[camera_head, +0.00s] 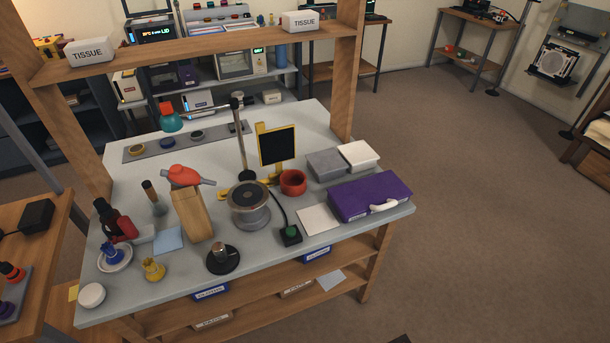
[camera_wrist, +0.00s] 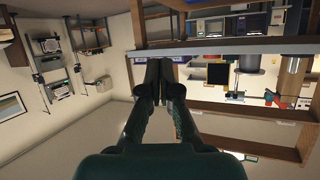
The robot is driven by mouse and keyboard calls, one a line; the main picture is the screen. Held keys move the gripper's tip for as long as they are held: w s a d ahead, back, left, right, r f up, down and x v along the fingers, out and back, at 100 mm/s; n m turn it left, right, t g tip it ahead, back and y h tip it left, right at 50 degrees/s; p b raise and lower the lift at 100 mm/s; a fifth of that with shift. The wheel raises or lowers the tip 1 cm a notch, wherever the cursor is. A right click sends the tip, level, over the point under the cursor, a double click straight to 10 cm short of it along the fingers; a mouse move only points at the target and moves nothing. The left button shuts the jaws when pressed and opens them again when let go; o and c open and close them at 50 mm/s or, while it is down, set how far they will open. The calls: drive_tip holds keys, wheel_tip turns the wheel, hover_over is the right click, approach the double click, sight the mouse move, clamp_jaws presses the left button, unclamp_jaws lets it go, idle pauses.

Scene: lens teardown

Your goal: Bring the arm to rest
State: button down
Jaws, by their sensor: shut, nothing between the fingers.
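My gripper (camera_wrist: 166,72) shows in the wrist view, with its two dark fingers together and nothing between them. It is held in the air, and the wrist picture looks upside down. The workbench (camera_wrist: 215,89) appears beyond the fingertips, and I see no contact with it.
The bench carries a purple case (camera_head: 365,198), a grey cylinder (camera_head: 249,210), a wooden block (camera_head: 192,213), a red cup (camera_head: 293,182) and a black panel on a yellow frame (camera_head: 277,146). A wooden shelf (camera_head: 200,42) spans above. The floor (camera_head: 470,220) at right is clear.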

drive_tip(key=s+a+r+n+t+y, duration=0.1)
drive_tip(key=s+a+r, duration=0.1)
drive_tip(key=s+r, duration=1)
drive_tip(key=shift+s+a+r+n, duration=0.25)
drive_tip(key=shift+s+r+n, duration=0.1)
drive_tip(key=shift+r, duration=0.3)
